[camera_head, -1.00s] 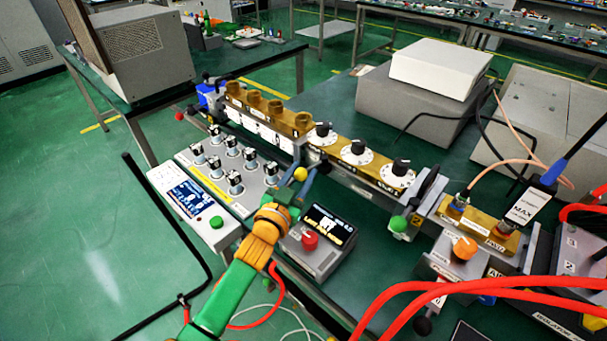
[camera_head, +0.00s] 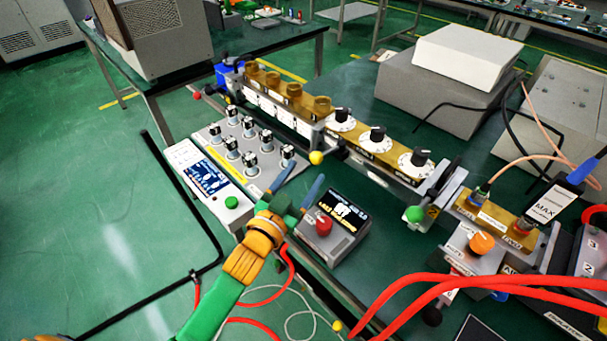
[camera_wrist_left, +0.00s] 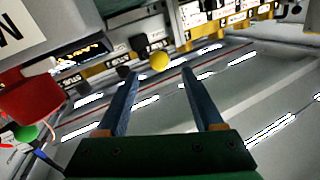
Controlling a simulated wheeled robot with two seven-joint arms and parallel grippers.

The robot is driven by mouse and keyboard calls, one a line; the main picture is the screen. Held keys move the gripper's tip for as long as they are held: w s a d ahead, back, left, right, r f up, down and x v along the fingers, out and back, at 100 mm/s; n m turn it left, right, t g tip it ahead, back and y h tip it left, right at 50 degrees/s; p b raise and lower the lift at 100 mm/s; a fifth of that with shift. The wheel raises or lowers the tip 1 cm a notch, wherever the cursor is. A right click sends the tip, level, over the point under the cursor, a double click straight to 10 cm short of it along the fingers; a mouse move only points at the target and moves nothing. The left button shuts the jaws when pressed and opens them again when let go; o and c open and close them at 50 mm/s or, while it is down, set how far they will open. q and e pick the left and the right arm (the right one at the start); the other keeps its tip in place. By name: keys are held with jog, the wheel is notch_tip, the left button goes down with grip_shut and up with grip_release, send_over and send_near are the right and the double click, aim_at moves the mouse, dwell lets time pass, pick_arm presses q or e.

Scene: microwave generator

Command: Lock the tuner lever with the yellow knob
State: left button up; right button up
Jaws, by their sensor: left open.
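The yellow ball knob (camera_head: 316,157) of the tuner lever sits at the front of the brass waveguide row, near the middle of the head view. The knob also shows in the left wrist view (camera_wrist_left: 159,61), just beyond and between the fingertips. The lever's rod is too small to make out well. My left gripper (camera_head: 305,172) is open, with two blue fingers pointing at the knob from the near side. In the left wrist view the gap between the fingers (camera_wrist_left: 160,76) is empty. I see no contact with the knob. My right gripper is not in view.
A display box (camera_head: 340,228) with a red knob stands right of my left gripper. A panel of several knobs (camera_head: 244,150) lies to its left. Thick red cables (camera_head: 470,285) cross the lower right. A green knob (camera_head: 414,214) stands farther right along the waveguide.

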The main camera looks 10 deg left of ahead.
aim_at(328, 153)
pick_arm(q)
jog(key=shift+c, duration=1.1)
jog(key=shift+a+f+n, duration=0.1)
jog(key=shift+a+n, duration=0.2)
jog(key=shift+n, duration=0.3)
jog(key=c, duration=0.4)
jog(key=a+n, duration=0.1)
jog(key=n, duration=0.1)
jog(key=a+n, duration=0.1)
jog(key=n, duration=0.1)
jog(key=a+n+h+p, duration=0.1)
jog(key=n, duration=0.2)
jog(key=shift+s+a+f, duration=0.1)
jog(key=shift+s+a, duration=0.05)
jog(key=shift+s, duration=0.1)
grip_shut()
jog(key=a+n+h, duration=0.1)
jog(key=a+n, duration=0.3)
jog(key=n, duration=0.4)
jog(key=r+x, duration=0.1)
jog(key=x, duration=0.9)
jog(key=shift+n, duration=0.4)
jog(key=s+d, duration=0.1)
jog(key=s+d+p, duration=0.1)
jog(key=d, duration=0.1)
jog(key=shift+s+f, duration=0.4)
